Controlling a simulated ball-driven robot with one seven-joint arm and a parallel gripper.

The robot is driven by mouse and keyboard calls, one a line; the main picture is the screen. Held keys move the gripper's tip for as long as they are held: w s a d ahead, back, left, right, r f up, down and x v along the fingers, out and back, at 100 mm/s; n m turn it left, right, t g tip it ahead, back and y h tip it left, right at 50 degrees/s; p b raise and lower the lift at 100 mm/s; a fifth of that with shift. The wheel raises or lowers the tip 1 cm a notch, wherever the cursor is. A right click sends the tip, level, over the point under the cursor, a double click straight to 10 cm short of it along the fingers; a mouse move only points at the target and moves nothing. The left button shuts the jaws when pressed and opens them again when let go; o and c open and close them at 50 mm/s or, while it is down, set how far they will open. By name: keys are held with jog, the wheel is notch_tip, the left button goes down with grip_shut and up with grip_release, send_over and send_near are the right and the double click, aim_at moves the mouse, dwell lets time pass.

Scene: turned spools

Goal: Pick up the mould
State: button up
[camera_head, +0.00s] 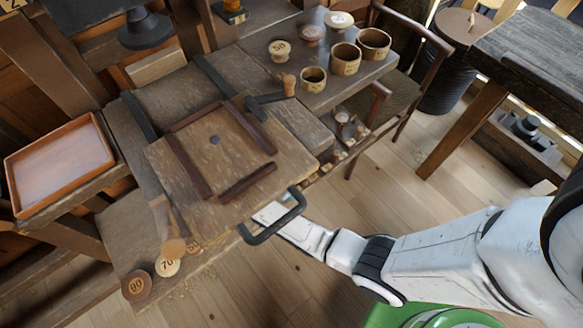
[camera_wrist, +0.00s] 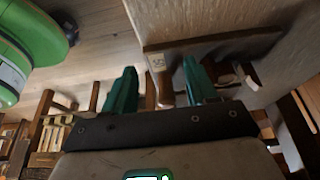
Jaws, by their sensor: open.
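No label names the mould. The closest match is the set of dark wooden strips (camera_head: 186,165) set in a square on a pale square board (camera_head: 165,165), with a small dark round spot at its middle. The board lies on the workbench at its front edge. My gripper (camera_head: 268,212) is open and empty beside the board's front right edge. In the wrist view its two green fingers (camera_wrist: 159,68) stand apart, pointing at a dark wooden bar (camera_wrist: 215,42) beneath a grey-brown surface. Whether the fingers touch anything is unclear.
Turned cups (camera_head: 345,60) and round spools (camera_head: 279,49) stand at the bench's back right. A mallet (camera_head: 272,97) lies behind the board. An orange tray (camera_head: 60,165) stands at left.

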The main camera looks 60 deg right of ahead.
jog(key=d, duration=0.1)
jog(key=s+d, duration=0.1)
jog(key=d, duration=0.1)
jog(key=d+p, duration=0.1)
jog(key=d, duration=0.1)
jog(key=shift+s+d+f, duration=0.2)
jog(key=shift+s, duration=0.15)
jog(key=shift+d+f, duration=0.1)
jog(key=shift+f, duration=0.25)
jog(key=shift+c, duration=0.5)
grip_shut()
